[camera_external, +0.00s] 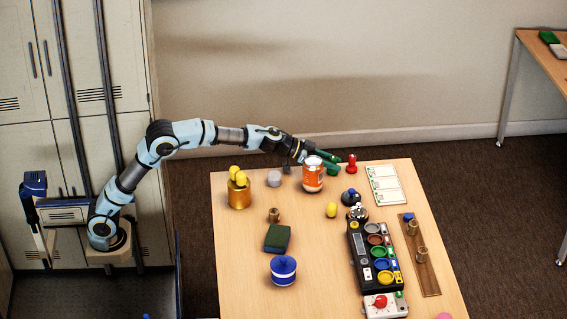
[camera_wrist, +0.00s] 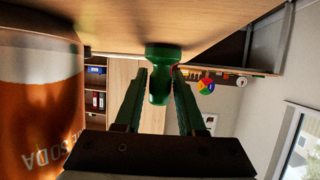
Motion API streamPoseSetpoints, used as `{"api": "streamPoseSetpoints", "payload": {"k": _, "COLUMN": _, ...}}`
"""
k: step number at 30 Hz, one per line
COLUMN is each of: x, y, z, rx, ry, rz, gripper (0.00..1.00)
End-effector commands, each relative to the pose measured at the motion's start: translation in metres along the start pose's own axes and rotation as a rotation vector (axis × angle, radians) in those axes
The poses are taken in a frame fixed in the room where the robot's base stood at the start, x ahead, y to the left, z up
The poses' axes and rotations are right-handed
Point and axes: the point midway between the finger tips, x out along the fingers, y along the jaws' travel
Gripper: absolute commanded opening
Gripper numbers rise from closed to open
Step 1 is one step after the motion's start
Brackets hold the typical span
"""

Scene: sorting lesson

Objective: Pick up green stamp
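The green stamp (camera_wrist: 160,72) is in the wrist view, which shows the table upside down along the top. Its round handle lies between the two dark green fingers of my gripper (camera_wrist: 160,78). The fingers are apart, with narrow gaps showing beside the handle, so the gripper looks open around it. In the external view my gripper (camera_external: 328,158) is at the table's far edge, just behind the orange soda can. The green stamp (camera_external: 333,169) shows there below the fingers, partly hidden by them and the can.
The orange soda can (camera_external: 313,176) stands close to my gripper and fills the left of the wrist view (camera_wrist: 40,110). A red stamp (camera_external: 352,165) is just to the right. A white card (camera_external: 385,184) lies farther right. The table's (camera_external: 240,285) left front is clear.

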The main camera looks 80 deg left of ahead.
Motion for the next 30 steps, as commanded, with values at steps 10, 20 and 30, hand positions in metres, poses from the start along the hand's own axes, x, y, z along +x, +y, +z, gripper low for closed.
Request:
{"api": "streamPoseSetpoints", "payload": {"k": 10, "x": 0.000, "y": 0.000, "z": 0.000, "rx": 0.000, "ry": 0.000, "rz": 0.000, "gripper": 0.00}}
{"api": "streamPoseSetpoints", "payload": {"k": 20, "x": 0.000, "y": 0.000, "z": 0.000, "rx": 0.000, "ry": 0.000, "rz": 0.000, "gripper": 0.00}}
{"api": "streamPoseSetpoints", "payload": {"k": 30, "x": -0.015, "y": 0.000, "z": -0.036, "rx": 0.003, "ry": 0.002, "rz": 0.000, "gripper": 0.00}}
